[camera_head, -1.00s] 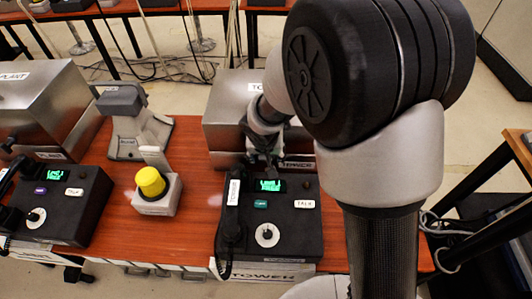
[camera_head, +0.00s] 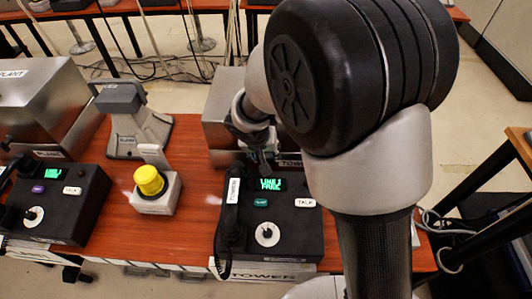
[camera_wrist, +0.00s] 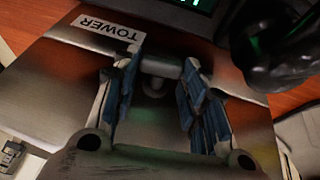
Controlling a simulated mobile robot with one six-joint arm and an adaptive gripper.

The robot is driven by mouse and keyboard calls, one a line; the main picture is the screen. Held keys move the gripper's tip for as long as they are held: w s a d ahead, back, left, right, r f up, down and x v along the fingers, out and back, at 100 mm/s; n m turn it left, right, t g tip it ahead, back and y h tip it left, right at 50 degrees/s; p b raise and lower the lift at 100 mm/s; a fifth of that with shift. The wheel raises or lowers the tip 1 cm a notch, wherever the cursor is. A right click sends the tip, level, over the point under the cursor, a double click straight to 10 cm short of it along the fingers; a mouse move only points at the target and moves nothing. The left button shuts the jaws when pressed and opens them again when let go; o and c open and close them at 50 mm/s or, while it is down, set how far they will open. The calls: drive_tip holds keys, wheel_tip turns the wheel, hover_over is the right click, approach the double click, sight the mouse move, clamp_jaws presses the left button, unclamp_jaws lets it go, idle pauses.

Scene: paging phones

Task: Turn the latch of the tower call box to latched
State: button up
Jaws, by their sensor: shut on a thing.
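The tower call box is a brushed-steel box, seen in the head view (camera_head: 222,92) behind the tower phone and partly hidden by my arm. In the wrist view its steel face (camera_wrist: 60,75) carries a white TOWER label (camera_wrist: 110,27). The latch (camera_wrist: 162,67) is a small grey bar on a short stem on that face. My gripper (camera_wrist: 158,72) has its blue-padded fingers on either side of the latch, shut on it. In the head view my gripper (camera_head: 262,160) is at the box's front, just behind the phone; the latch is hidden there.
The black tower phone (camera_head: 285,245) with a handset (camera_head: 231,225) and green display stands just in front of the box. A yellow button (camera_head: 150,181) on a grey base, a grey PLANT stand (camera_head: 138,137) and the steel PLANT box (camera_head: 40,95) are to the left on the wooden table.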

drive_tip(key=h, duration=0.1)
drive_tip(key=a+h, duration=0.1)
drive_tip(key=h, duration=0.1)
drive_tip(key=shift+f+n, duration=0.15)
drive_tip(key=shift+n, duration=0.15)
drive_tip(key=shift+a+f+n+h, duration=0.15)
drive_tip(key=shift+n+h, duration=0.15)
drive_tip(key=shift+h, duration=0.9)
drive_tip(key=o, duration=1.1)
drive_tip(key=shift+c, duration=0.2)
wheel_tip(320, 180, up, 10)
drive_tip(key=shift+c, duration=0.4)
